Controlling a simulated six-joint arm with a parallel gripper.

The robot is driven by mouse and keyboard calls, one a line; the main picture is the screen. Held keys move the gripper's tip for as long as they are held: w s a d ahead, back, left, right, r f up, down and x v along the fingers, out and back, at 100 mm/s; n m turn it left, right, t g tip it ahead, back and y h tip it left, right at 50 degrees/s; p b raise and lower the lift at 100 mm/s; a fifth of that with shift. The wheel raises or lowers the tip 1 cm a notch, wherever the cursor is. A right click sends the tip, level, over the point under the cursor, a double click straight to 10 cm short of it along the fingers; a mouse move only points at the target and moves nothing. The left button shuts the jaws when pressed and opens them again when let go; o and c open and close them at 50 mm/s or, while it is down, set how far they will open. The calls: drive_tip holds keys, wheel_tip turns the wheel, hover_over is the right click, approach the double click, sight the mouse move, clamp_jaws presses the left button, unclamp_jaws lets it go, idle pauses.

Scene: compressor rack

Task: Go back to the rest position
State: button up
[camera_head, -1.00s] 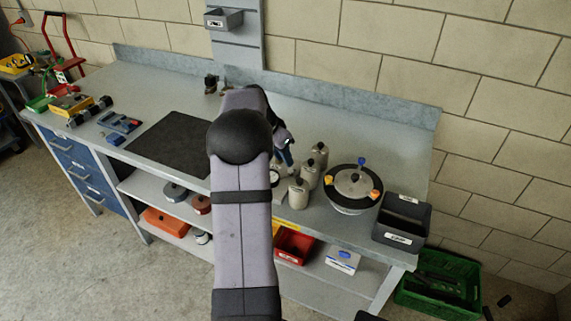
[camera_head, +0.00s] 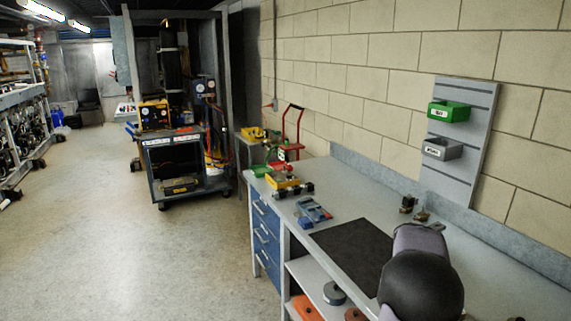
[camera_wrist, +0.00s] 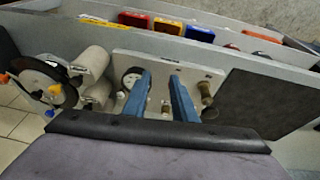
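My gripper (camera_wrist: 160,77) shows in the wrist view as two blue fingers with a clear gap between them. It is open and nothing is held between the fingers. Beyond the fingers is a pale plate (camera_wrist: 205,70) with a round gauge and brass fittings on it. The gripper seems apart from them, though the exact distance cannot be told. In the head view my arm shows only at the lower right, over the workbench (camera_head: 490,265), and my gripper is out of the picture.
A dark mat (camera_head: 352,252) lies on the bench. Coloured bins (camera_wrist: 168,26) are beyond. A wheeled cart (camera_head: 180,165) stands at the back; the floor (camera_head: 130,250) left of the bench is clear.

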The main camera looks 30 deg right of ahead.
drive_tip(key=w+a+f+n+t+y, duration=0.15)
drive_tip(key=a+n, duration=0.25)
drive_tip(key=a, duration=0.8)
drive_tip(key=w+a+n+g, duration=0.1)
drive_tip(key=w+a+n, duration=0.3)
drive_tip(key=a, duration=0.8)
drive_tip(key=s+a+f+n+y, duration=0.1)
drive_tip(key=s+a+n, duration=0.3)
drive_tip(key=a, duration=0.5)
drive_tip(key=s+a+f+n+y, duration=0.1)
drive_tip(key=s+a+f+n, duration=0.1)
drive_tip(key=s+a+n, duration=0.3)
drive_tip(key=s+a, duration=0.2)
drive_tip(key=a, duration=0.1)
drive_tip(key=shift+s+a+n, duration=0.3)
drive_tip(key=shift+a, duration=0.05)
drive_tip(key=shift+f, duration=0.1)
wheel_tip(320, 180, down, 32)
drive_tip(key=b, duration=3.2)
